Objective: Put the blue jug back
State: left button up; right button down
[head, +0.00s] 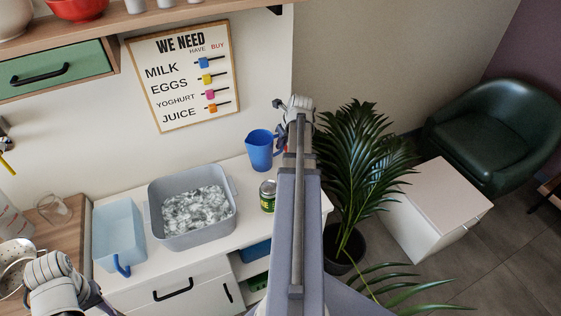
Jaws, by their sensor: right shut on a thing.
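The blue jug (259,152) is upright at the back right of the white counter, right of the grey tub. I cannot tell whether its base touches the counter or is just above it. My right gripper (281,132) is at the jug's right side and shut on it, around the handle side. My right arm partly hides the fingers. My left gripper (57,283) is low at the left, over the wooden top, far from the jug. Its fingers are not clear.
A grey tub (156,222) with whitish contents stands left of the jug. A light blue container (118,228) is further left. A plant (355,165) and a white cabinet (437,198) are at the right.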

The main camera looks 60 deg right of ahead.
aim_at(282, 151)
jog(key=shift+f+b, duration=2.1)
jog(key=shift+f, duration=0.5)
jog(key=shift+f, duration=0.1)
jog(key=shift+f, duration=0.15)
jog(key=c, duration=0.9)
grip_release()
jog(key=shift+p+v, duration=0.7)
jog(key=shift+v, duration=0.25)
jog(key=p+v, duration=0.9)
jog(key=v, duration=0.1)
jog(key=shift+a+r+p, duration=0.1)
jog(key=shift+r+p, duration=0.2)
jog(key=shift+p, duration=0.1)
